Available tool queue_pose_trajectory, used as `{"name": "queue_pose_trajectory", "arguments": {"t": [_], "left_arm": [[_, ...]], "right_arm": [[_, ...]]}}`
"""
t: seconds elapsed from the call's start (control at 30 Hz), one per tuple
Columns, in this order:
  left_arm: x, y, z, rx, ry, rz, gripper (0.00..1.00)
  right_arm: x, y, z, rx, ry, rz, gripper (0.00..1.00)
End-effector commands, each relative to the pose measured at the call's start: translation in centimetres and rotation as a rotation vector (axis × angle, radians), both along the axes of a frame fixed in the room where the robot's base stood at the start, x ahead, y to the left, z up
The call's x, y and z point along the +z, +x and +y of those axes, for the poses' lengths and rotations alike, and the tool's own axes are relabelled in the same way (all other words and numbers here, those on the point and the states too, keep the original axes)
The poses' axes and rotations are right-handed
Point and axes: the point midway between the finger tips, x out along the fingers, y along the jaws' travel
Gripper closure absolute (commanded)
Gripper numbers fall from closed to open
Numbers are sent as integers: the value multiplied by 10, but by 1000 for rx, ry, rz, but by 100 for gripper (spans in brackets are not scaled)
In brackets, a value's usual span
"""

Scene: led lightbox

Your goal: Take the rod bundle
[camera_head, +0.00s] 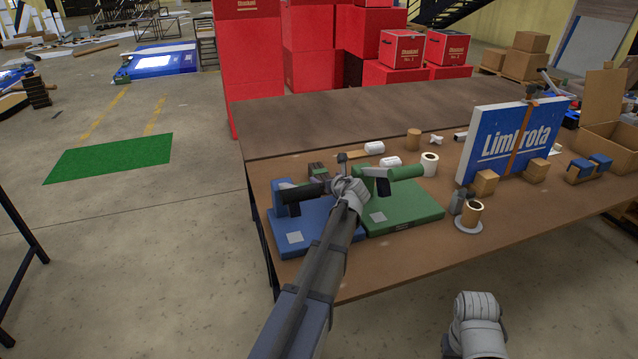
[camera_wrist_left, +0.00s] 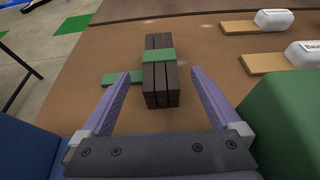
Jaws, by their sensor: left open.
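The rod bundle (camera_wrist_left: 160,75) is several dark rods held by a green band. It lies on the brown table with a short green strip sticking out at its left. In the head view, the bundle (camera_head: 318,169) is small and partly hidden by my left gripper (camera_head: 322,182). My left gripper also shows in the wrist view (camera_wrist_left: 161,98), open, with one purple finger on each side of the bundle's near end. No contact with the bundle is visible. My right arm shows at the lower right of the head view; its gripper does not show.
A blue pad (camera_head: 335,240) with a blue tool and a green pad (camera_head: 410,208) with a green tool flank my left arm. A blue lightbox sign (camera_head: 518,138) stands at the right. The table's far strip is clear.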

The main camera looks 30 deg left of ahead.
Motion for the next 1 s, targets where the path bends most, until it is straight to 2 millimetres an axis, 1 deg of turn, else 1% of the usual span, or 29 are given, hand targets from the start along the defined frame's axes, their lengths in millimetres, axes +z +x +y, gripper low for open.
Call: {"name": "queue_pose_trajectory", "arguments": {"t": [0.17,0.5,0.6,0.8,0.87,1.0], "left_arm": [[-5,8,9,1,0,0,3],[-28,42,48,1,0,0,3],[-29,46,53,0,0,0,3],[-28,45,53,0,0,0,3],[-28,45,53,0,0,0,8],[-28,45,53,0,0,0,24]], "right_arm": [[-6,0,0,0,0,0,50],[-28,0,0,0,0,0,50],[-29,0,0,0,0,0,50],[-28,0,0,0,0,0,50],[-28,0,0,0,0,0,50],[-28,0,0,0,0,0,50]]}}
